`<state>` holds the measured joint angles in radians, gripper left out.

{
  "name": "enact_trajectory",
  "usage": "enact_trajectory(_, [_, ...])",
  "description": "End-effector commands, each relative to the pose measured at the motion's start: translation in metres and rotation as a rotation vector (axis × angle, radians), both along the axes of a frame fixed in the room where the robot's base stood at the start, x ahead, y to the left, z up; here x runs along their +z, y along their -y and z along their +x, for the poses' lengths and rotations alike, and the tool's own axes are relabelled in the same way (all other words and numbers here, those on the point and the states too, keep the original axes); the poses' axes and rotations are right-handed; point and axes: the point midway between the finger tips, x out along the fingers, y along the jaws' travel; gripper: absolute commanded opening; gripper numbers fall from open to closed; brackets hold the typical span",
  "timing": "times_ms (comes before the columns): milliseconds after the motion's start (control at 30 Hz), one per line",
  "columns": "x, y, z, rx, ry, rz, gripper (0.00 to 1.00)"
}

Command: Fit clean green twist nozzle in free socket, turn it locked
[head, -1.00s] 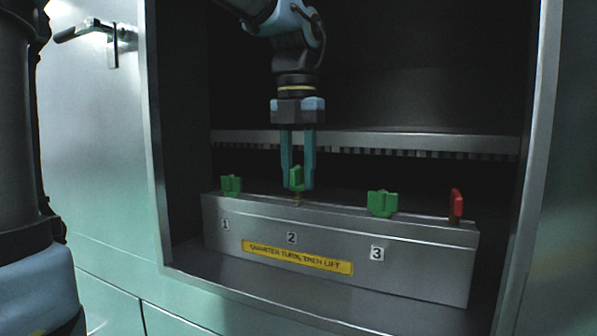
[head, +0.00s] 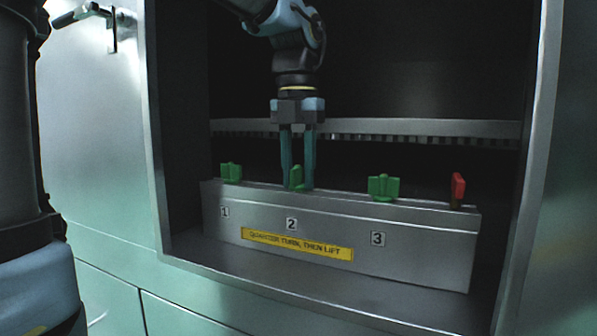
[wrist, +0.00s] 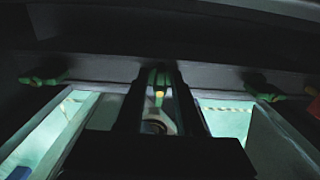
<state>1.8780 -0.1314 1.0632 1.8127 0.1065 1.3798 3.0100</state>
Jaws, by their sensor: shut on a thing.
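My gripper (head: 297,185) points straight down over the metal block (head: 390,250), shut on a green twist nozzle (head: 297,176) at the position marked 2. The nozzle's bottom meets the block's top edge in the head view; its stem is hidden there, and I cannot tell if it is fully seated. In the wrist view the nozzle (wrist: 160,77) sits between the fingers, with a yellowish tip below. Green nozzles stand at position 1 (head: 231,172) and position 3 (head: 383,187). The socket at 2 is hidden.
A red nozzle (head: 457,188) stands at the block's right end. A yellow label (head: 298,245) on the front reads "quarter turn, then lift". The block sits in a metal recess with side walls (head: 535,150) and a rail (head: 420,127) behind it.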

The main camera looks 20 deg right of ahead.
Motion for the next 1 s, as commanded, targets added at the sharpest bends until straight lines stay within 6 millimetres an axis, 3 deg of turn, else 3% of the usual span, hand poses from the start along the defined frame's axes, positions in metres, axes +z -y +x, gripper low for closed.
enact_trajectory(100, [-0.004,0.0,0.0,0.0,0.0,0.0,0.0])
enact_trajectory(133, [-0.004,0.0,0.0,0.0,0.0,0.0,0.36])
enact_trajectory(433, [-0.003,0.0,0.0,0.0,0.0,0.0,0.7])
enact_trajectory(767, [0.003,0.0,0.0,0.0,0.0,0.0,0.7])
enact_trajectory(1000, [0.041,0.0,0.0,0.0,0.002,-0.003,0.7])
